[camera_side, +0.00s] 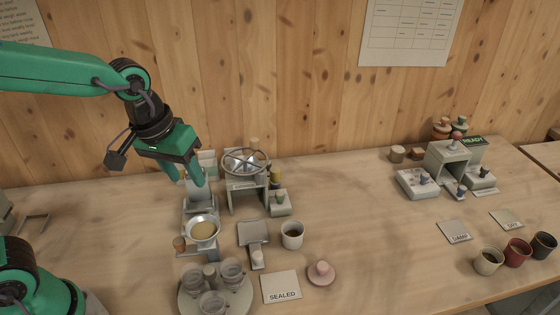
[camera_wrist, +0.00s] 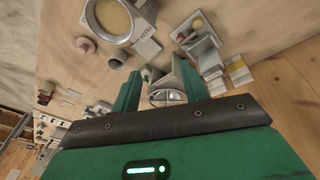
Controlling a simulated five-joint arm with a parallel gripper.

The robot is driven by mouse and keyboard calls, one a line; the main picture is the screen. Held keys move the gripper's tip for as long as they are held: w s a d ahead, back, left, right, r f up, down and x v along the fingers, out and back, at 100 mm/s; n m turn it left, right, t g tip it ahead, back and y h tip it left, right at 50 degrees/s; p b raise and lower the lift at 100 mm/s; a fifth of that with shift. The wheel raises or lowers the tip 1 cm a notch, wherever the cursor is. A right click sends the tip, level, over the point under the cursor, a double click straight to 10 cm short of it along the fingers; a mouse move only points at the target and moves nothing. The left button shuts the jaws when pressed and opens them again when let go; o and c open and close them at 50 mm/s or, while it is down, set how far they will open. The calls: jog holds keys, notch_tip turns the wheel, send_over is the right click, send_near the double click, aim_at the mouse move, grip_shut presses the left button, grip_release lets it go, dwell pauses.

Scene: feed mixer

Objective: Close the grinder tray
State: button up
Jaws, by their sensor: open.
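The grinder (camera_side: 245,187) is a grey stand topped by a round hopper with a spoked rim. A flat grey tray (camera_side: 252,232) with a pale knob in front lies out before its open underside. I cannot tell whether it still touches the stand. My gripper (camera_side: 192,178) points down, open and empty, left of the hopper and behind the scale's bowl, apart from the tray. In the wrist view its green fingers (camera_wrist: 161,78) spread apart, with the hopper (camera_wrist: 167,97) showing between them. The tray is not clear there.
A scale bowl (camera_side: 204,229) with tan contents stands left of the tray. A cup (camera_side: 292,234) stands close to its right. A round carousel of jars (camera_side: 214,297) and a SEALED card (camera_side: 281,287) lie in front. A READY device (camera_side: 448,160) stands far right.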

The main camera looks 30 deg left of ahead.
jog(key=w+d+f+n+g, duration=0.1)
jog(key=w+d+f+g, duration=0.15)
jog(key=d+f, duration=0.3)
jog(key=n, duration=0.2)
send_over(257, 254)
jog(key=shift+g+y, duration=0.25)
jog(key=shift+y, duration=0.15)
notch_tip(257, 254, down, 6)
jog(key=shift+r, duration=0.25)
jog(key=shift+f, duration=3.85)
jog(key=shift+c, duration=0.2)
grip_shut()
